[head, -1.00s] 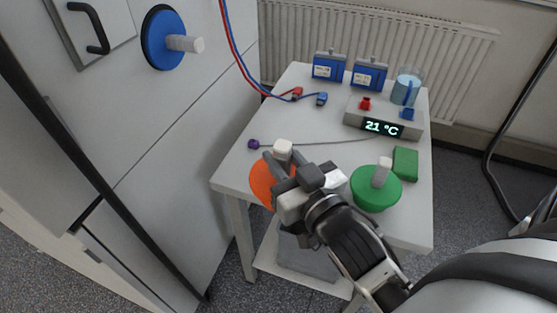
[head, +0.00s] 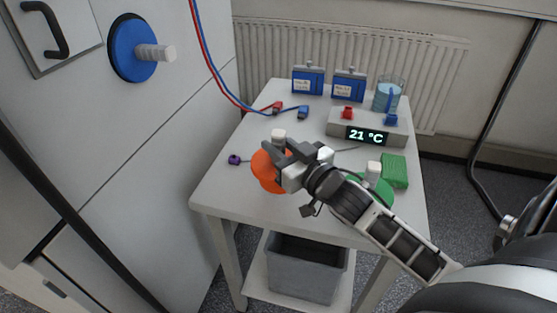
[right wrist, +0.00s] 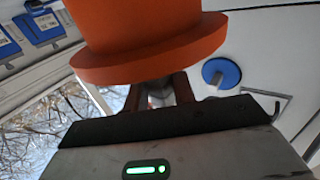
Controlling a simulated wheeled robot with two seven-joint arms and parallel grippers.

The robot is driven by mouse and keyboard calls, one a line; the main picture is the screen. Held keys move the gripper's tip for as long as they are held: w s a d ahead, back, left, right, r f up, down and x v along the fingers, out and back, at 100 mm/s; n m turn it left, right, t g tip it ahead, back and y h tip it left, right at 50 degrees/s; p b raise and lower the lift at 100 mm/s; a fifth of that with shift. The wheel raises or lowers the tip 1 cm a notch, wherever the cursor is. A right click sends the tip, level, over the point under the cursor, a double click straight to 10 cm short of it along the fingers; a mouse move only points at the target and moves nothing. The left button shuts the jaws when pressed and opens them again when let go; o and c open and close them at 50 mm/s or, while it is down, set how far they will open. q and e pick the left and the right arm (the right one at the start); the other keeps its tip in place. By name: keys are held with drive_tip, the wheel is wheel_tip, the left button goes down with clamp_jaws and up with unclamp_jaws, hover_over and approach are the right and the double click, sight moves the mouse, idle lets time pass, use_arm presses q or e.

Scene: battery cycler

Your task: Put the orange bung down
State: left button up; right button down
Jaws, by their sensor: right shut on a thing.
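The orange bung (head: 267,172) has a wide orange body and a pale grip (head: 279,134). My right gripper (head: 279,147) is shut on this grip. In the head view the bung overlaps the left part of the white table's top (head: 225,190); I cannot tell whether it touches the top. In the right wrist view the bung (right wrist: 150,45) fills the upper middle, with the fingers (right wrist: 158,92) just below its rim. My left gripper is not in view.
A green bung (head: 380,187), partly behind my right arm, and a green block (head: 394,170) are at the right. A purple-tipped probe (head: 234,160) lies left of the orange bung. The temperature unit (head: 340,125) stands behind. A blue bung (head: 133,48) is in the cabinet wall.

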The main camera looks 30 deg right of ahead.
drive_tip(key=shift+w+d+f, duration=0.2)
drive_tip(key=shift+w+f, duration=0.2)
drive_tip(key=shift+f, duration=0.05)
drive_tip(key=shift+w+f, duration=0.15)
drive_tip(key=shift+f, duration=1.5)
drive_tip(key=shift+f+b, duration=0.2)
drive_tip(key=shift+b, duration=0.1)
drive_tip(key=c, duration=1.1)
unclamp_jaws()
drive_tip(key=shift+c, duration=0.2)
drive_tip(key=shift+r, duration=0.2)
drive_tip(key=s+d, duration=0.1)
drive_tip(key=s, duration=1.1)
drive_tip(key=shift+b, duration=0.3)
